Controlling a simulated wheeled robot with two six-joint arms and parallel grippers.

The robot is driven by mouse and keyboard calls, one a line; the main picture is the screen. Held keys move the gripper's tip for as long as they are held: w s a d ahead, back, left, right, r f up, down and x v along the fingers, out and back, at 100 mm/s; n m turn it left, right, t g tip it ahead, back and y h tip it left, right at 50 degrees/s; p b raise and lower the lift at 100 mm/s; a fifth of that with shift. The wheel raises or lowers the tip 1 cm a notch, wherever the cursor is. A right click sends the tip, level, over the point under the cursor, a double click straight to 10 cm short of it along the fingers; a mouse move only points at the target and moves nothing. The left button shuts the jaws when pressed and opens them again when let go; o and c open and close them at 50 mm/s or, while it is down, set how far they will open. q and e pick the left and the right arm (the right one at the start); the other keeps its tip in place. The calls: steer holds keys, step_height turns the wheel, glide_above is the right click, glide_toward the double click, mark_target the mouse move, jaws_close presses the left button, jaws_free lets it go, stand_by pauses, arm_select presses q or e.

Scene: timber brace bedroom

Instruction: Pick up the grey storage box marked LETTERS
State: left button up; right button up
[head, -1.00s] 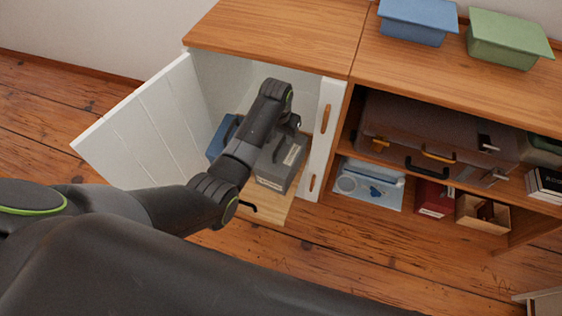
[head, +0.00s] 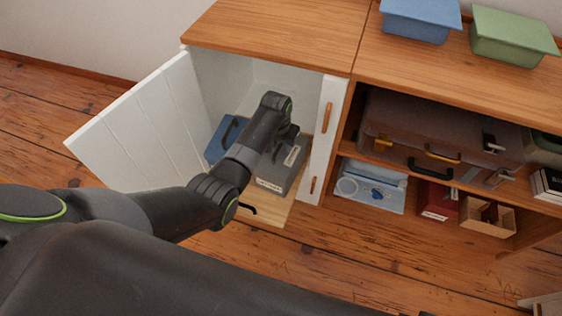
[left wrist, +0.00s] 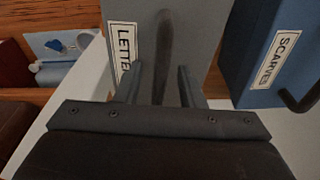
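The grey storage box (head: 289,171) stands inside the open white cabinet, at its right side. Its white label reads "LETTE…" in the left wrist view (left wrist: 124,46); the rest is hidden by a finger. My left gripper reaches into the cabinet over this box in the head view (head: 289,133). In the left wrist view my left gripper (left wrist: 161,84) is open, its two fingers spread on either side of the box's dark handle (left wrist: 163,42). I cannot tell whether they touch it. My right gripper is not in view.
A blue box (head: 219,139) marked SCARVES (left wrist: 273,62) stands left of the grey box. The open white door (head: 135,125) is on the left; a narrow white panel with wooden handles (head: 326,140) is on the right. A shelf with a brown suitcase (head: 440,125) adjoins the cabinet.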

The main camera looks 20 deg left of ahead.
arm_select(q)
steer(key=shift+f, duration=0.25)
stand_by(0.3)
jaws_close()
steer(key=shift+w+r, duration=0.1)
stand_by(1.3)
